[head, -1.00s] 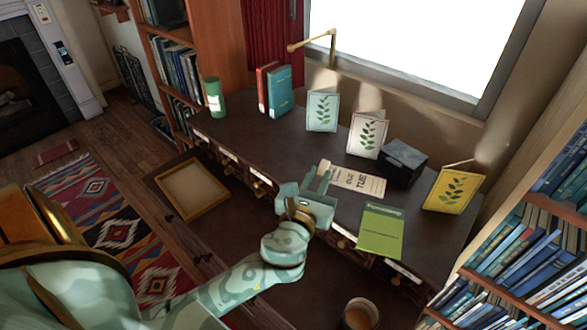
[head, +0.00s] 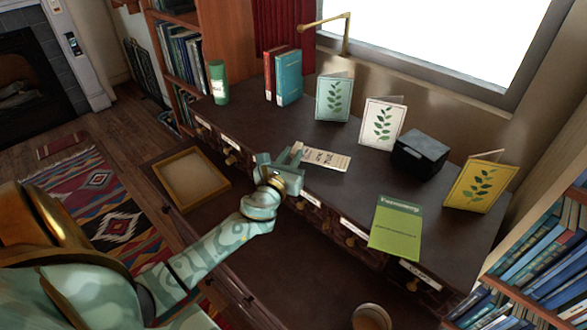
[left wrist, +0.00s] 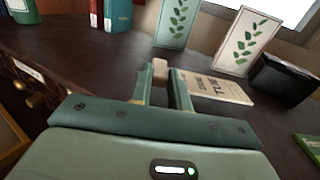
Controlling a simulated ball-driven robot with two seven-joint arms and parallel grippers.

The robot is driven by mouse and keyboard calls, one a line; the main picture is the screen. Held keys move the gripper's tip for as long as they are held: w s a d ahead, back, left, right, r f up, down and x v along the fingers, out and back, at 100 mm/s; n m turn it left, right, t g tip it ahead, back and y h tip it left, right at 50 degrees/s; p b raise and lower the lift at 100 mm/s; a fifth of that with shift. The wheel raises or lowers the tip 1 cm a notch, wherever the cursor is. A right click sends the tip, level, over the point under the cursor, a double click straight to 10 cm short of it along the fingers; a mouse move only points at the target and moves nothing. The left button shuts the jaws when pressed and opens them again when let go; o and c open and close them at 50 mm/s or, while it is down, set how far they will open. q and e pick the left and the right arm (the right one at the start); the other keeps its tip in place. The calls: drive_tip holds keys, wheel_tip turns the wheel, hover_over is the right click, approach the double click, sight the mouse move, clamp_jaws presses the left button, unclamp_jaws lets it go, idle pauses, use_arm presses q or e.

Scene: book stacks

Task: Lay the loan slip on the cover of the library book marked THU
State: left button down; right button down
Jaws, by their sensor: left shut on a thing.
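The loan slip (head: 326,159) is a cream card with dark print, apparently ending in TUE, at the left-middle of the dark desk. It also shows in the left wrist view (left wrist: 222,88). My left gripper (head: 296,156) is shut on the slip's left end, by a small beige tab (left wrist: 160,70) between the fingers. Whether the slip touches the desk cannot be told. A lime-green book (head: 396,229) lies flat near the desk's front edge, right of the gripper. Its small print is unreadable; I read no THU mark anywhere. My right gripper is out of view.
A green (head: 333,99), a white (head: 382,125) and a yellow leaf card (head: 478,187) stand along the desk back. A black box (head: 419,157) sits between the latter two. Red and teal books (head: 289,80) and a green cylinder (head: 218,84) stand left. A cup (head: 371,317) is low right.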

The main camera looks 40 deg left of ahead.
use_arm(q)
wheel_tip(320, 180, down, 3)
drive_tip(key=shift+d+f+b, duration=0.1)
drive_tip(key=shift+b, duration=0.5)
drive_tip(key=shift+r, duration=0.25)
drive_tip(key=c, duration=1.7)
unclamp_jaws()
drive_tip(key=shift+f, duration=0.2)
drive_tip(key=shift+c, duration=0.2)
drive_tip(key=o, duration=0.4)
drive_tip(key=shift+r, duration=0.1)
